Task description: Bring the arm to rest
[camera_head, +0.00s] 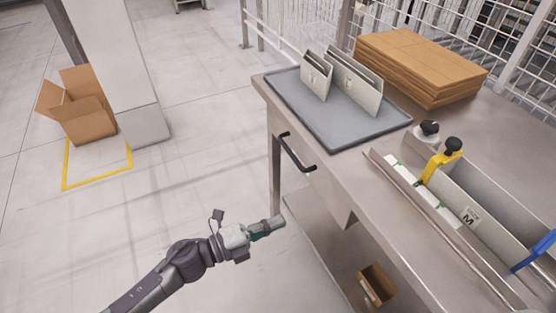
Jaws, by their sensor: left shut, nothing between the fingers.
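My left arm comes in from the lower left of the head view. Its gripper (277,222) is shut and empty. It points right, in front of the bench's near side and below the black handle (298,153). I see no contact between the gripper and the bench, though the exact gap is hard to judge. My right gripper is not in the frame.
The metal bench (350,170) fills the right side. An open cardboard box (83,112) stands by a pillar (118,70).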

